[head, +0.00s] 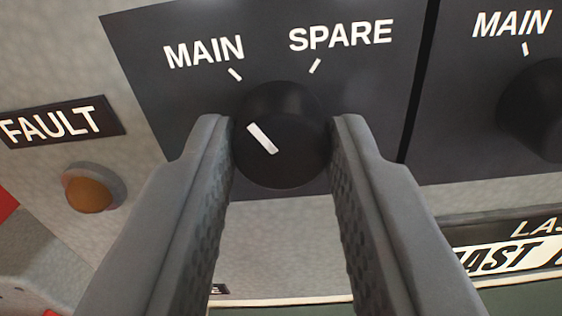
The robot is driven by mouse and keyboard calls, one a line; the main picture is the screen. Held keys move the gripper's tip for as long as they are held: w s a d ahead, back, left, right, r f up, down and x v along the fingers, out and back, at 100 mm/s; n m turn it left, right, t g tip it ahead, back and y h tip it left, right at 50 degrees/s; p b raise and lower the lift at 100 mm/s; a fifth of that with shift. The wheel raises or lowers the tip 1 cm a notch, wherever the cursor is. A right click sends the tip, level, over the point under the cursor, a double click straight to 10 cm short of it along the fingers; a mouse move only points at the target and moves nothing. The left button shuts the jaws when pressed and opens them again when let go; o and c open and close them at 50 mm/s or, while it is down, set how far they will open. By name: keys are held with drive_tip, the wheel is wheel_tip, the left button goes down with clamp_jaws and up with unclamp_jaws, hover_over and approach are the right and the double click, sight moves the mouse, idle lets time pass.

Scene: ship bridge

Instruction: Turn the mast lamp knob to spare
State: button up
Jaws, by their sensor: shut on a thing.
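A round black knob (290,140) sits on a dark panel plate (385,90) in the head view. Its white pointer line (262,138) slants to the upper left, toward the MAIN mark (235,74). The SPARE mark (315,66) is at the upper right of the knob. My gripper (282,140) is shut on the knob, one finger at its left side and one at its right. The fingers hide parts of the plate beside and below the knob. The plate's own name is not clearly visible.
A second knob (540,110) with a MAIN label stands close at the right on its own plate. An amber lamp (90,190) under a FAULT label (62,122) is at the left. Partly cut-off label strips (520,247) are at the lower right.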

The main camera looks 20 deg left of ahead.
drive_tip(key=m, duration=1.2)
drive_tip(key=shift+m, duration=0.4)
idle(0.3)
drive_tip(key=o, duration=1)
drive_tip(key=v, duration=1.7)
drive_tip(key=shift+s+d, duration=0.1)
drive_tip(key=shift+s, duration=0.1)
